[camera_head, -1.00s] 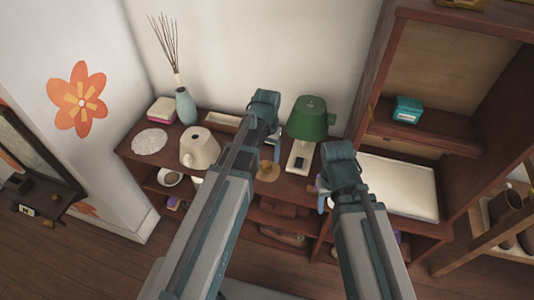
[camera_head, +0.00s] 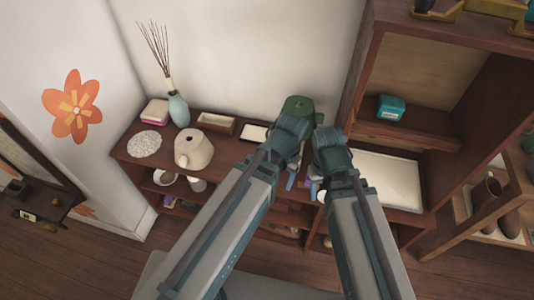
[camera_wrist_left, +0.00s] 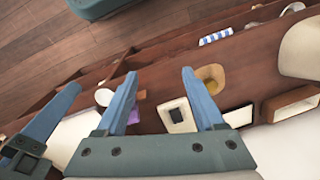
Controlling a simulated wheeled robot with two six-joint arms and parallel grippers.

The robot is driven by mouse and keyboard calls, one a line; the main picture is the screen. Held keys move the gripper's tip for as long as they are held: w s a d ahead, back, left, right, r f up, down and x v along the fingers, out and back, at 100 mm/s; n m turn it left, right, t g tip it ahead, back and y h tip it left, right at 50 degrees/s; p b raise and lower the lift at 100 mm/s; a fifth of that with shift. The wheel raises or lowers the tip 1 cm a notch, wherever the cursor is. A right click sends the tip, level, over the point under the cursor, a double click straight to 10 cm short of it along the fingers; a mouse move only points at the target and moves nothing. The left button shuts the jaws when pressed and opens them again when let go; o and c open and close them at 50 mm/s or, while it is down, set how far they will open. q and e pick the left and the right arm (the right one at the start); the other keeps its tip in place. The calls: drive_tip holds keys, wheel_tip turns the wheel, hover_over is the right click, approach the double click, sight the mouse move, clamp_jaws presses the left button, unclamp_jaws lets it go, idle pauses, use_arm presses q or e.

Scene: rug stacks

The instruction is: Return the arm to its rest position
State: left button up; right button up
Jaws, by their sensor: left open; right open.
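In the head view my left arm reaches up from the lower left, and its gripper (camera_head: 291,180) is partly hidden under the wrist in front of the cabinet top. The left wrist view shows this gripper (camera_wrist_left: 160,85) with its two blue fingers apart and nothing between them. My right arm comes up close beside it, and its gripper (camera_head: 314,186) points down near the cabinet's front edge, mostly hidden by its own wrist. A blue finger of the right gripper (camera_wrist_left: 50,112) also shows at the left of the left wrist view.
A green lamp (camera_head: 298,104) stands behind the wrists, mostly hidden. A cream pot (camera_head: 192,150), blue vase (camera_head: 179,110) and wooden tray (camera_head: 216,123) stand left on the cabinet. A white panel (camera_head: 395,178) lies right, beside a tall shelf (camera_head: 448,150). A brown dish (camera_wrist_left: 212,74) shows in the wrist view.

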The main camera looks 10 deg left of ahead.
use_arm(q)
drive_tip(key=shift+s+d, duration=0.25)
drive_tip(key=shift+s, duration=0.3)
drive_tip(key=shift+s+d, duration=0.25)
drive_tip(key=shift+s, duration=0.3)
